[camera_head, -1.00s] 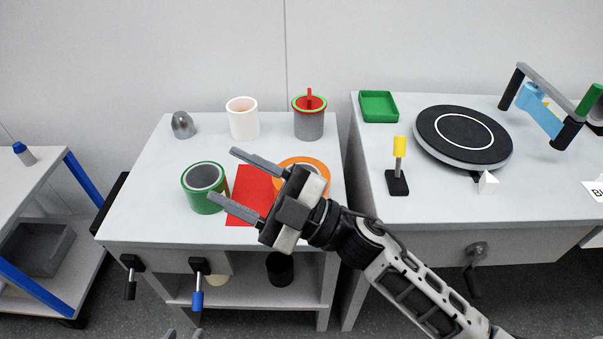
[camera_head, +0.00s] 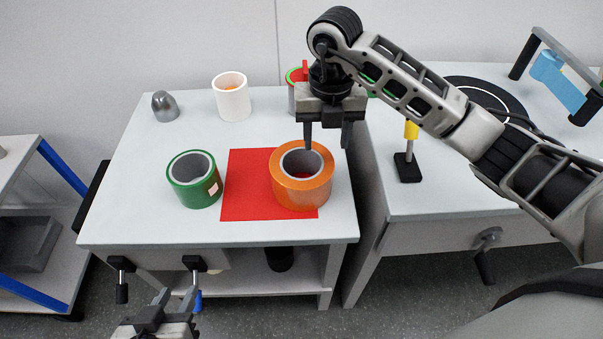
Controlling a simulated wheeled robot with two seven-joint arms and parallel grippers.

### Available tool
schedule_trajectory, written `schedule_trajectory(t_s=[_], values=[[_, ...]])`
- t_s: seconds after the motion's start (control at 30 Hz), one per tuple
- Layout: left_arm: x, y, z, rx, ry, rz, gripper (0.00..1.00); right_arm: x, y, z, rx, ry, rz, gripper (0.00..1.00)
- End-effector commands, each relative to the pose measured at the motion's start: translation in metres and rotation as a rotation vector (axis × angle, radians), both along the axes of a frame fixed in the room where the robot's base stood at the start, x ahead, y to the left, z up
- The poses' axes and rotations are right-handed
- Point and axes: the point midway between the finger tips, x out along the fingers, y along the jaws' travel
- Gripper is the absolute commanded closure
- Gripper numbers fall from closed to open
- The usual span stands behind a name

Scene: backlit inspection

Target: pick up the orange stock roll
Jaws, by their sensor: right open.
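The orange stock roll (camera_head: 302,196) stands on end on the right part of a red sheet (camera_head: 248,190), its grey hollow core facing up. My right gripper (camera_head: 328,143) is open and empty, fingers pointing down, at the roll's back right side. Its left finger overlaps the roll's back rim in the picture; I cannot tell whether they touch. Its right finger shows beyond the roll's right side. My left gripper (camera_head: 176,296) is at the bottom edge, in front of the table, with its fingers apart and nothing between them.
A green roll (camera_head: 194,190) stands left of the sheet. A white cup (camera_head: 232,102) and a metal dome (camera_head: 165,107) stand at the back. A grey container (camera_head: 292,98) is partly hidden behind my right gripper. A yellow-topped post (camera_head: 411,131) stands on the right table. The left table's front left is clear.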

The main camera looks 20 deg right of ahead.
Motion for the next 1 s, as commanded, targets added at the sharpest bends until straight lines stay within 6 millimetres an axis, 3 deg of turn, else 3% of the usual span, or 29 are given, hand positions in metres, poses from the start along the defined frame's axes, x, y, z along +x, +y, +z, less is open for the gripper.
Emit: schedule_trajectory(t_s=[0.13,0.43,0.7,1.0], values=[[0.0,0.0,0.0,0.0,0.001,0.0,0.64,-0.001,0.0,-0.029,0.002,0.004,0.0,0.5],[-0.001,0.0,0.001,0.0,0.001,0.0,0.64,-0.002,-0.001,-0.053,0.003,0.002,0.002,0.5],[-0.001,0.001,0.001,0.006,0.004,0.0,0.64,-0.004,-0.006,-0.091,0.004,0.001,0.002,0.5],[-0.002,0.001,-0.001,0.007,0.008,-0.001,0.64,-0.004,-0.007,-0.097,0.004,-0.001,0.003,0.5]])
